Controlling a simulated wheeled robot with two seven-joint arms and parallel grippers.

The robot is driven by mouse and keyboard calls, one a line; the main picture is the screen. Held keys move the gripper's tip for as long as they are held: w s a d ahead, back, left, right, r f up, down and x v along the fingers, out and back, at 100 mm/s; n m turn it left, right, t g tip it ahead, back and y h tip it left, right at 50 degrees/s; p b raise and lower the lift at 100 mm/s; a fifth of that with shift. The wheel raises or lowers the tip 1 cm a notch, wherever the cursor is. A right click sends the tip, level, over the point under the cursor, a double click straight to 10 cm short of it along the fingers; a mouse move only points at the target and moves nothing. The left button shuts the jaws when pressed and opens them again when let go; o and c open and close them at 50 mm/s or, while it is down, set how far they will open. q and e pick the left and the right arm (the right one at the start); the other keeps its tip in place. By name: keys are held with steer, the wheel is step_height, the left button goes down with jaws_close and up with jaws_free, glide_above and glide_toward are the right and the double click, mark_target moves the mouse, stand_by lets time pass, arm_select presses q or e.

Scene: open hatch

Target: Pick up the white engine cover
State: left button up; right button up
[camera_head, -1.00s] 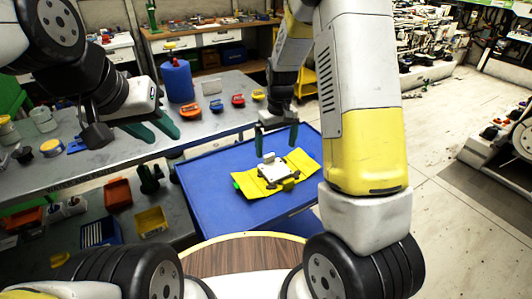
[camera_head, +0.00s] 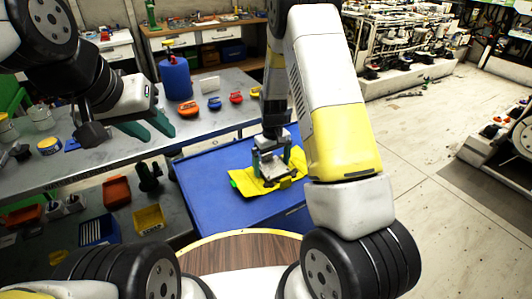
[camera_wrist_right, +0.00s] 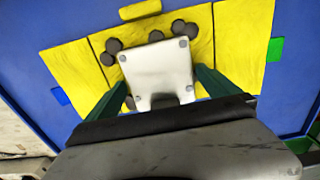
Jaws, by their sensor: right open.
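The white engine cover (camera_wrist_right: 158,68) is a small pale plate with round studs at its corners, lying on a yellow piece (camera_wrist_right: 241,43) on the blue table top. In the head view the cover (camera_head: 269,169) is partly hidden by my right gripper (camera_head: 272,166). My right gripper is open, and in the right wrist view its green fingers (camera_wrist_right: 163,89) stand on either side of the cover's near part. I cannot tell whether they touch it. My left gripper (camera_head: 150,130) is open and empty over the grey bench at the left.
The blue table (camera_head: 205,185) has clear room around the yellow piece. The grey bench (camera_head: 95,165) behind holds a blue cylinder (camera_head: 175,80) and several small coloured parts. Bins, such as a yellow one (camera_head: 149,219), sit on a lower shelf at the left.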

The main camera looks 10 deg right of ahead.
steer(key=c, duration=1.8)
steer(key=shift+w+r, duration=0.1)
steer(key=shift+c, duration=0.5)
steer(key=shift+r, duration=0.1)
